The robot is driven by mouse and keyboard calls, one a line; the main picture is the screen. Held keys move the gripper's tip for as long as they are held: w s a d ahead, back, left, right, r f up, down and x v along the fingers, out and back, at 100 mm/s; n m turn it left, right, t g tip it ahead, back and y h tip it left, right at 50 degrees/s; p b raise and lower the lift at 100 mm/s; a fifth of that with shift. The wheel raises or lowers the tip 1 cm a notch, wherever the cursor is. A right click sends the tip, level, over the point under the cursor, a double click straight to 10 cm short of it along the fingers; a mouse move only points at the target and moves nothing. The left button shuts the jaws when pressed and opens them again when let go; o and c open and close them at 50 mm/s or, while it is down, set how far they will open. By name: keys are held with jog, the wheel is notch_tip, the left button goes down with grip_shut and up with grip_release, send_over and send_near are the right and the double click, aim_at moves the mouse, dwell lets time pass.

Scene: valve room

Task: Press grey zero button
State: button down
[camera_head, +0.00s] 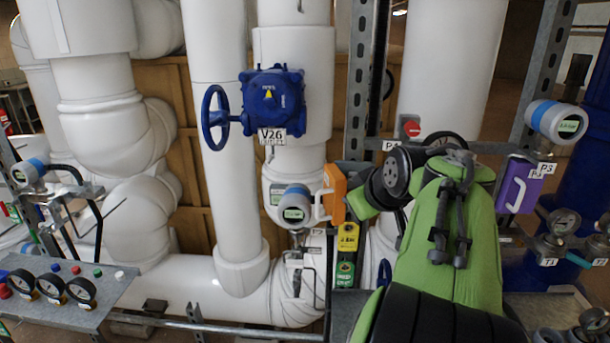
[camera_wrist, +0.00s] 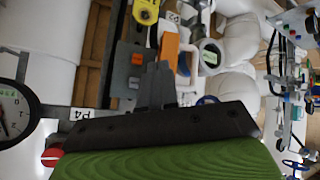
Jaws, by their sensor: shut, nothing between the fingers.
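I cannot make out a button marked zero in either view. A panel (camera_head: 75,285) at the lower left of the head view carries several small coloured buttons and gauges. One pale button (camera_head: 119,274) sits near its right end; its label is not readable. My gripper (camera_wrist: 158,75) shows in the wrist view, its dark fingers together and empty. In that view the fingers overlap a dark grey box (camera_wrist: 124,72) with a small orange-red patch (camera_wrist: 137,58); I cannot tell whether they touch it. In the head view my arm hides the fingertips.
A red button (camera_head: 411,128) is above. White pipes (camera_head: 225,180) fill the back.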

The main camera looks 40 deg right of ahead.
aim_at(352, 176)
jog(key=shift+s, duration=0.2)
jog(key=w+d+p, duration=0.4)
jog(key=w+d, duration=0.2)
jog(key=shift+d, duration=0.35)
dwell(0.4)
jog(key=shift+p, duration=0.35)
dwell(1.2)
jog(key=shift+w+d, duration=0.25)
jog(key=shift+d, duration=0.05)
